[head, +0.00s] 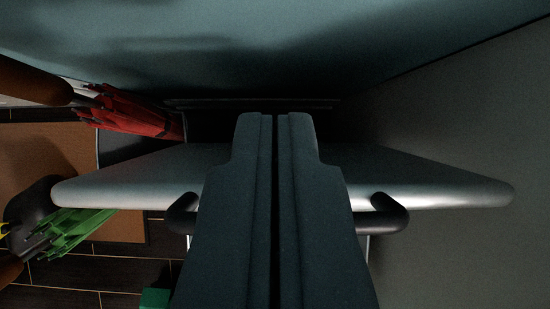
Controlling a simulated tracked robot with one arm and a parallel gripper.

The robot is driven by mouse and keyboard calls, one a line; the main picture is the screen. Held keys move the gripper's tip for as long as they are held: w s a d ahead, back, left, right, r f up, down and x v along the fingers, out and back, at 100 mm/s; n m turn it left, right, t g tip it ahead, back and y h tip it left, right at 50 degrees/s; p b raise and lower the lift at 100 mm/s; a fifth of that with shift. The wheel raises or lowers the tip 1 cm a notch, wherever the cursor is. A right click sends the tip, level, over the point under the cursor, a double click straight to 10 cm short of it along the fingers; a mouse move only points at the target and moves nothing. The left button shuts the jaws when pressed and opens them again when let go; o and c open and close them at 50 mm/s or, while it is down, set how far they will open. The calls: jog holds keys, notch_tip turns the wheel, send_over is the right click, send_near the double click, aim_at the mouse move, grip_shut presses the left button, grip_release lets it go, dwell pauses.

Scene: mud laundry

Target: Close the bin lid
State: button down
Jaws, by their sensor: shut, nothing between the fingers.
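My gripper (275,120) fills the middle of the head view. Its two dark fingers are together with only a thin seam between them, and nothing is held. Behind it a pale grey panel with a rounded near edge (130,187) spans most of the width; it looks like the bin lid, but I cannot be sure. A black bar handle (390,216) shows on both sides of my gripper, just below that edge. My gripper hides the middle of the panel and handle. I cannot tell whether the fingers touch the panel. The bin's body is not clearly visible.
A red folded umbrella (130,110) and a green one (75,232) are at the left. A brown mat (45,150) lies on dark plank flooring (65,272). A teal surface (250,40) crosses the top, and a grey wall (450,130) closes the right side.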

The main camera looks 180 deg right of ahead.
jog(key=shift+s+f+b, duration=0.2)
jog(key=shift+s+f, duration=0.4)
jog(key=shift+f, duration=0.35)
jog(key=shift+s+f+b, duration=0.15)
jog(key=shift+s+f, duration=0.4)
jog(key=shift+f, duration=0.35)
jog(key=shift+s+a, duration=0.1)
